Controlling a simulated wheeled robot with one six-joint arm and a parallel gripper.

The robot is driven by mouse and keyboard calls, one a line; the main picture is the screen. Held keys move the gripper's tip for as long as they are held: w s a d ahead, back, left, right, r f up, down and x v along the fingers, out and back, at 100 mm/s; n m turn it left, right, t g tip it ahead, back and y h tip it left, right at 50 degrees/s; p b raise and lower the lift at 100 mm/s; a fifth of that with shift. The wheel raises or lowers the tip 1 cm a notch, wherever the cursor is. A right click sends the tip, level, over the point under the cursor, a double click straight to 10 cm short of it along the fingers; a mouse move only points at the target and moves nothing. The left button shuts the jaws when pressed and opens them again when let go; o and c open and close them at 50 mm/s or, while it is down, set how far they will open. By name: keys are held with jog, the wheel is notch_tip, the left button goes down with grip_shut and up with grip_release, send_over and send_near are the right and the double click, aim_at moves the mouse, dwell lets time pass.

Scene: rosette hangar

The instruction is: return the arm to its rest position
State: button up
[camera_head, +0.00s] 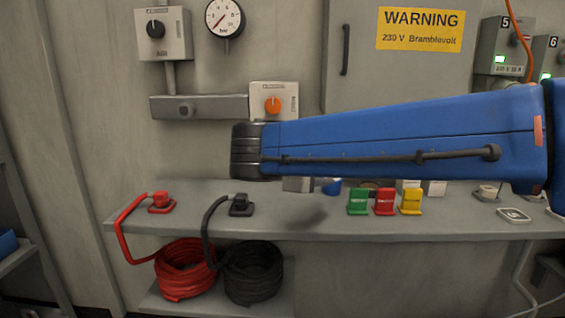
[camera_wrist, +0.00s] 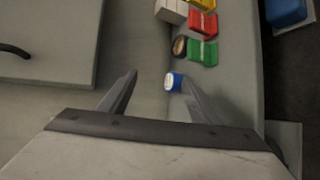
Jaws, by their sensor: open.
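My arm (camera_head: 400,140), a long blue link with a dark joint at its left end, stretches level across the head view above the shelf. My gripper (camera_wrist: 158,85) is open in the wrist view, with its two dark fingers spread and nothing held between them. A small blue round piece with a whitish face (camera_wrist: 173,82) appears close to the right finger; I cannot tell whether they touch. A blue piece also shows just under my arm in the head view (camera_head: 331,187). My gripper is mostly hidden behind the arm in the head view.
The shelf (camera_head: 290,228) holds green (camera_head: 357,202), red (camera_head: 384,202) and yellow (camera_head: 410,202) holders. A red plug (camera_head: 160,203) and a black plug (camera_head: 240,205) stand at left, with cable coils below. An orange knob (camera_head: 273,105), a gauge (camera_head: 225,17) and a cabinet (camera_head: 360,70) are behind.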

jog(key=s+d+f+g, duration=0.1)
jog(key=d+f, duration=0.1)
jog(key=d, duration=0.1)
jog(key=s+d+f+m+g, duration=0.1)
jog(key=s+d+f, duration=0.1)
jog(key=d, duration=0.2)
jog(key=s+d+f+m+g, duration=0.1)
jog(key=d+f, duration=0.1)
jog(key=d, duration=0.2)
jog(key=shift+s+f+y, duration=0.25)
jog(key=shift+y, duration=0.15)
jog(key=s+d+f+m+g+y, duration=0.1)
jog(key=s+d+f+m+y, duration=0.2)
jog(key=s+f, duration=0.6)
jog(key=s+d+f+m+g+y, duration=0.2)
jog(key=s+d+f+m+y, duration=0.2)
jog(key=s+f+m, duration=0.3)
jog(key=s+d+f, duration=0.1)
jog(key=s+f, duration=0.1)
jog(key=s, duration=0.3)
jog(key=shift+y, duration=0.3)
